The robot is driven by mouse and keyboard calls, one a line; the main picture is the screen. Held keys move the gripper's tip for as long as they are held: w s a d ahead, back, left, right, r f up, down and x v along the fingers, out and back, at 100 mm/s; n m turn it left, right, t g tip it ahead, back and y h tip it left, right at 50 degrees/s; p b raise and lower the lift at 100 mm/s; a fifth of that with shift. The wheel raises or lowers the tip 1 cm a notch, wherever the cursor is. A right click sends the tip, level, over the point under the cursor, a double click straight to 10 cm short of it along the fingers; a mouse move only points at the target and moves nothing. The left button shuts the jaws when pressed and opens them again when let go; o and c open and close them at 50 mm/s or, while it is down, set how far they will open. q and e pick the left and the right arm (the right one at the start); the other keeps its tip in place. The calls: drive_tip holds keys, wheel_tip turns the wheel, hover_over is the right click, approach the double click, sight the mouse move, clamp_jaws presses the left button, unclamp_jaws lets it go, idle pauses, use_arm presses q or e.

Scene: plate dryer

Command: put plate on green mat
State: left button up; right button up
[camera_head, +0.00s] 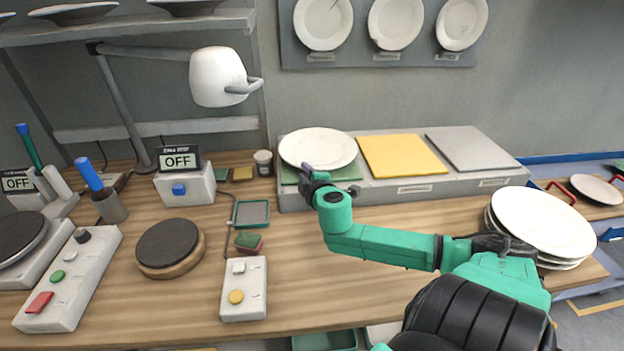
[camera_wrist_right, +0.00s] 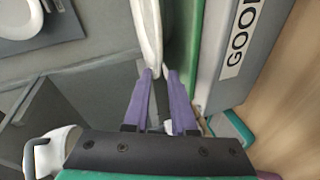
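A white plate (camera_head: 318,148) lies roughly level over the green mat (camera_head: 288,174) at the left end of the grey platform, covering most of it. My right gripper (camera_head: 318,178) is at the plate's near rim. In the wrist view the plate (camera_wrist_right: 148,28) shows edge-on, its rim between the fingertips of my right gripper (camera_wrist_right: 160,74), which look closed on it. The green mat (camera_wrist_right: 190,60) runs beside the plate there; whether they touch I cannot tell. My left gripper is not in view.
A yellow mat (camera_head: 402,156) and a grey mat (camera_head: 474,149) lie bare on the platform (camera_head: 380,190). A stack of white plates (camera_head: 543,222) stands at the right. A small jar (camera_head: 264,163) and a lamp (camera_head: 218,78) are left of the platform.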

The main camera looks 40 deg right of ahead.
drive_tip(key=v, duration=0.6)
drive_tip(key=shift+s, duration=0.2)
drive_tip(key=shift+w, duration=0.1)
